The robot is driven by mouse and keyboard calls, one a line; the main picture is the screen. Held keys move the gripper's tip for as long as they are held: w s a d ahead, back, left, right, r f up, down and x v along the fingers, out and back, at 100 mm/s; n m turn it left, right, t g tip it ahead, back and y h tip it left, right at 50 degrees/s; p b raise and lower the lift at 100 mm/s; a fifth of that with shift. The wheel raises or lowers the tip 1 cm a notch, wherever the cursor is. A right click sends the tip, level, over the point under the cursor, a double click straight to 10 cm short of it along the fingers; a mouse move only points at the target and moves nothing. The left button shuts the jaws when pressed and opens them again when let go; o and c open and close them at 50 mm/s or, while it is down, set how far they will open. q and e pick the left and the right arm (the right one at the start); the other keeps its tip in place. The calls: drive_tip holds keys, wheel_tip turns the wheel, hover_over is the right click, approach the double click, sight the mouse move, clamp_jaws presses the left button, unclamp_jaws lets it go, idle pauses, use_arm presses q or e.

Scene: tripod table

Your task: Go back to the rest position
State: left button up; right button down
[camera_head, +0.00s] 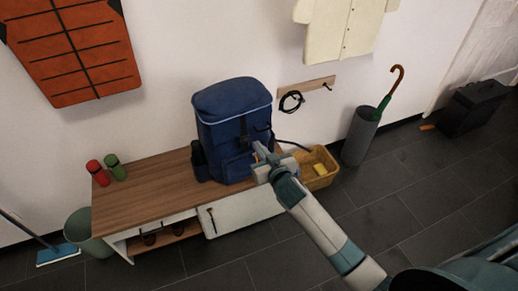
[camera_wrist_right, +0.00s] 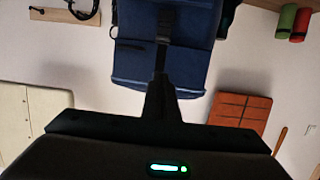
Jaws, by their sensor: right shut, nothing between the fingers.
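My right gripper (camera_head: 262,152) is at the front right of the blue backpack (camera_head: 235,135), which stands upright on the wooden bench (camera_head: 150,192). The gripper is shut and holds nothing. In the right wrist view the shut fingers (camera_wrist_right: 161,65) show against the front of the backpack (camera_wrist_right: 190,45); I cannot tell whether they touch it. My right arm reaches in from the lower right. My left gripper is not in view.
A yellow basket (camera_head: 322,180) and a grey umbrella stand (camera_head: 360,138) are right of the bench. A bucket (camera_head: 88,235) stands left.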

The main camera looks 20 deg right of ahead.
drive_tip(key=shift+s+f, duration=0.1)
idle(0.5)
drive_tip(key=s+d+f+g, duration=0.15)
drive_tip(key=s+f, duration=0.45)
drive_tip(key=f, duration=0.6)
drive_tip(key=s+a+f+n+g, duration=0.1)
drive_tip(key=s+f+g, duration=0.2)
drive_tip(key=s+f, duration=0.6)
drive_tip(key=s+d+f+g, duration=0.15)
drive_tip(key=s+f, duration=0.25)
drive_tip(key=f, duration=1)
drive_tip(key=s+f+g, duration=0.2)
drive_tip(key=s+f, duration=0.4)
drive_tip(key=s, duration=0.6)
drive_tip(key=s+f+g, duration=0.2)
drive_tip(key=s+f, duration=0.4)
drive_tip(key=s, duration=0.7)
drive_tip(key=s+f+n+g, duration=0.1)
drive_tip(key=s+f+g, duration=0.2)
drive_tip(key=s, duration=1)
wheel_tip(320, 180, down, 3)
drive_tip(key=shift+s+a, duration=0.15)
drive_tip(key=shift+a, duration=0.3)
